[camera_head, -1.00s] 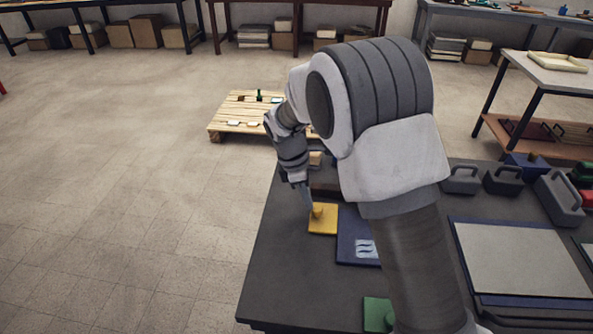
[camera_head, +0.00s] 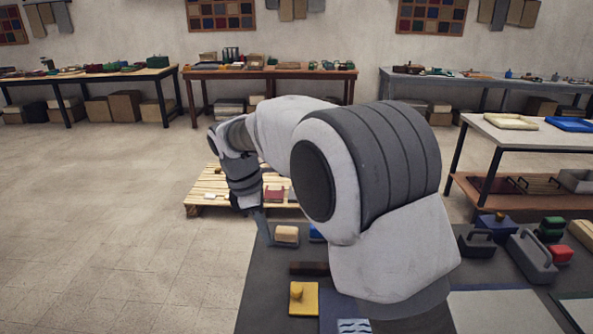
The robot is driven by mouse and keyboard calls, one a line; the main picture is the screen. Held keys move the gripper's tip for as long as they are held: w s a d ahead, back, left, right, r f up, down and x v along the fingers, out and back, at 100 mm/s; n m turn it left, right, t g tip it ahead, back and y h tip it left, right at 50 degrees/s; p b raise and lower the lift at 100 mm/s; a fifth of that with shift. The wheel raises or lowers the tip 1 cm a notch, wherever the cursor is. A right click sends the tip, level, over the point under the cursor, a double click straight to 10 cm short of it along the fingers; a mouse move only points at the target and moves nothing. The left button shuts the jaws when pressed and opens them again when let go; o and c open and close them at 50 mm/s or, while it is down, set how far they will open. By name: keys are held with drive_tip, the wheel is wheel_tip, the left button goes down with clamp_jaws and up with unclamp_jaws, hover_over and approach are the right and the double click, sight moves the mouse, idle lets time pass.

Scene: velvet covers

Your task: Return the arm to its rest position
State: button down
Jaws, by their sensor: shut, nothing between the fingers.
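My arm (camera_head: 380,190) fills the middle of the head view and reaches forward and left over the dark table (camera_head: 262,300). My gripper (camera_head: 263,230) hangs at the arm's far end, pointing down near the table's far left corner. It is shut and holds nothing. A tan block (camera_head: 286,235) lies on the table just right of and below the fingertips. A yellow plate with a knob (camera_head: 303,296) lies nearer on the table, apart from the gripper. My arm hides much of the table's middle.
A wooden pallet (camera_head: 203,198) with small items lies on the floor beyond. Dark handled weights (camera_head: 530,255) and green and red blocks (camera_head: 558,253) stand at the table's right. A side table (camera_head: 490,130) stands at right. Floor at left (camera_head: 100,230) is clear.

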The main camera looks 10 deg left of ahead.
drive_tip(key=s+d+r+m+t+y+p, duration=0.1)
drive_tip(key=s+d+r+m, duration=0.3)
drive_tip(key=d+r, duration=0.3)
drive_tip(key=s+d+r+m+t+y+p, duration=0.1)
drive_tip(key=s+d+r+m, duration=0.35)
drive_tip(key=d, duration=0.35)
drive_tip(key=s+d+r+m+t+p, duration=0.1)
drive_tip(key=s+d+m+t+p, duration=0.1)
drive_tip(key=s+d+m, duration=0.9)
drive_tip(key=s+m+t, duration=0.1)
drive_tip(key=s, duration=0.3)
drive_tip(key=shift+r+y, duration=0.2)
drive_tip(key=shift+y, duration=0.1)
